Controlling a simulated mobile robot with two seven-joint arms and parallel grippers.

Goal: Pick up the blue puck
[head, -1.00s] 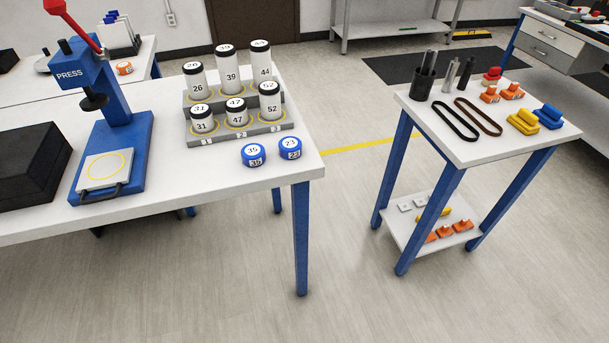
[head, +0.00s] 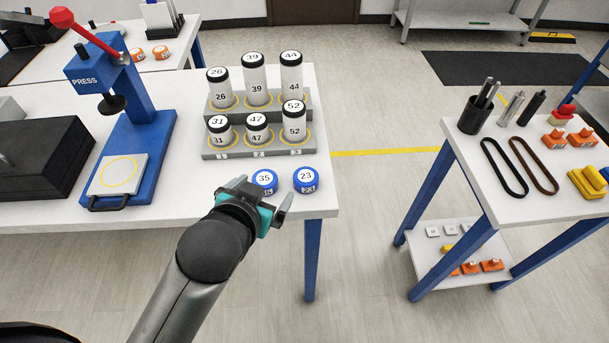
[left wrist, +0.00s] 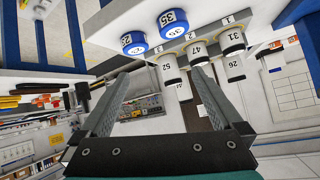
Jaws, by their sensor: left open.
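Two blue pucks with white tops sit near the front right corner of the white table. Puck 35 (head: 265,180) is on the left and puck 23 (head: 306,179) on the right, a small gap apart. My left gripper (head: 262,196) is open and empty at the table's front edge, just on the near side of puck 35, whose lower part it partly hides. In the left wrist view, puck 35 (left wrist: 172,23) and puck 23 (left wrist: 133,42) show near the top, beyond the open fingers (left wrist: 158,88), not between them. My right gripper is not in view.
Behind the pucks a grey stepped rack (head: 258,145) holds several numbered white cylinders. A blue press (head: 138,140) and a black box (head: 45,160) stand to the left. A second table (head: 480,150) with belts and small parts stands right, across a floor gap.

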